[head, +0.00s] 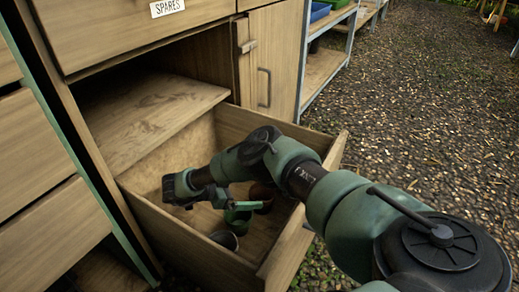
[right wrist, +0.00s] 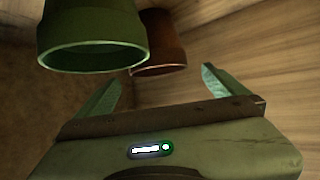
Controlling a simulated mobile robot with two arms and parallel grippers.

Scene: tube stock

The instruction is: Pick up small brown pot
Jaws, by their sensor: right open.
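The small brown pot (head: 262,194) stands in the open drawer, partly hidden behind my right arm in the head view. In the right wrist view the brown pot (right wrist: 161,52) shows ahead of the gap between the fingers, partly covered by a green pot (right wrist: 92,35). The green pot (head: 237,219) is beside it in the drawer. My right gripper (right wrist: 157,92) is open, with nothing between its fingers. In the head view the right gripper (head: 230,206) is low inside the drawer, close to the pots. My left gripper is not in view.
A dark pot (head: 225,240) lies near the drawer's front. The drawer's walls (head: 190,236) enclose the gripper and pots. A wooden cabinet (head: 280,55) with a closed door stands behind. Gravel ground (head: 430,110) is open to the right.

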